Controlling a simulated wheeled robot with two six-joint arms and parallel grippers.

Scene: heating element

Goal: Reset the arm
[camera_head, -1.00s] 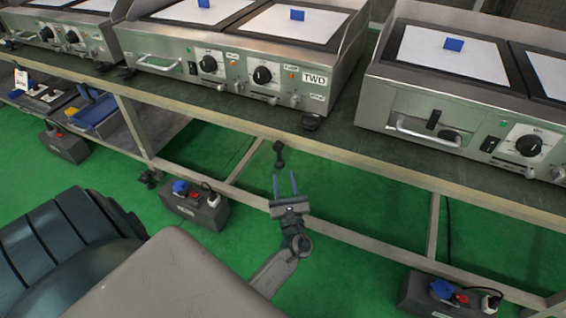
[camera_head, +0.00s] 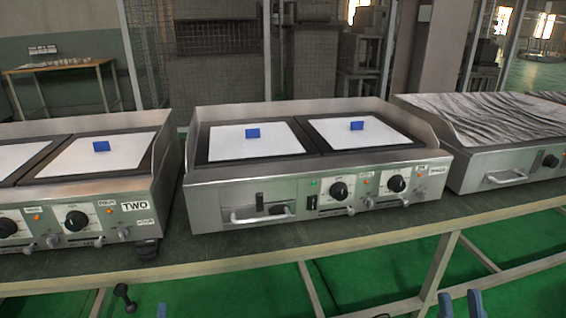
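My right gripper (camera_head: 460,304) shows at the bottom edge, right of centre. Its two blue-grey fingertips stand apart with nothing between them, in front of and below the bench. A single blue fingertip of my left gripper (camera_head: 161,311) shows at the bottom edge on the left. The rest of that gripper and both arms are out of view. A steel twin-plate heating unit (camera_head: 318,170) stands on the bench in the middle, with white sheets and blue blocks on its plates. Both grippers are apart from it.
A unit marked TWO (camera_head: 85,195) stands at left, and another steel unit with a streaked top (camera_head: 505,135) at right. The bench (camera_head: 300,247) has a pale front rail and legs over green floor. A small black knobbed object (camera_head: 125,297) shows below the rail.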

